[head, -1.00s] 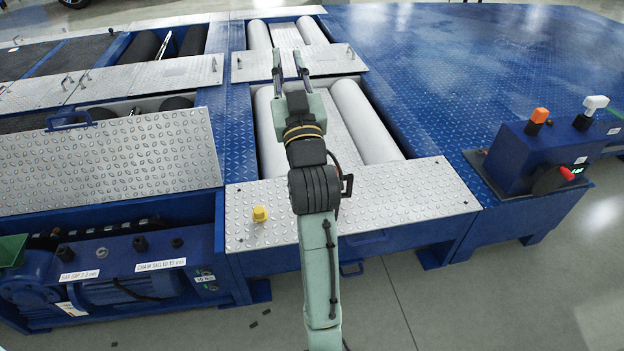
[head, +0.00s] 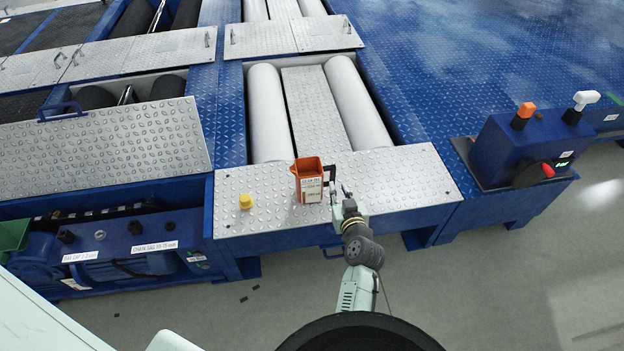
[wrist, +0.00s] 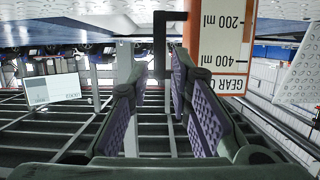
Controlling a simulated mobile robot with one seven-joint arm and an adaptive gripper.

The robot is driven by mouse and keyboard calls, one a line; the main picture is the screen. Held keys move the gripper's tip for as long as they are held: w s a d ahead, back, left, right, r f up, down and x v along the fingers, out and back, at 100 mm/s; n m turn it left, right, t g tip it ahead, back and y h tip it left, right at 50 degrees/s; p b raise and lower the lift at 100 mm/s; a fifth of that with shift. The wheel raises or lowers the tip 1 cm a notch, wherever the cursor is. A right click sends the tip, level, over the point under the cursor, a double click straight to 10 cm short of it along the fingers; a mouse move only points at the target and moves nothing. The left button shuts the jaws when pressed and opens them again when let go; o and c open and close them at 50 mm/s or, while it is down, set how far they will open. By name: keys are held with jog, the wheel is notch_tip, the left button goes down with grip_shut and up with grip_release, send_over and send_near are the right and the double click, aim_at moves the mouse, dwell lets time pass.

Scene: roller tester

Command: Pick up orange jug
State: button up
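The orange jug (head: 297,178) stands upright on the front silver tread plate (head: 400,175), with a white label on its front and a black handle (head: 330,173) on its right side. In the wrist view the jug (wrist: 222,42) is upside down at upper right, its label showing ml marks. My gripper (head: 340,189) is just right of the jug, near the handle. In the wrist view my gripper (wrist: 161,80) is open, its purple pads apart, with the black handle (wrist: 159,45) in line with the gap. I cannot tell whether the handle is between the pads.
A yellow cap (head: 246,202) sits on the plate left of the jug. White rollers (head: 268,112) lie behind the plate. A blue control box (head: 520,150) with orange, white and red controls stands to the right. The plate right of my gripper is clear.

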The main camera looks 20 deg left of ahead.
aim_at(334, 176)
jog(key=x, duration=0.9)
jog(key=shift+p, duration=0.4)
jog(key=shift+c, duration=0.3)
grip_shut()
jog(key=shift+r, duration=0.15)
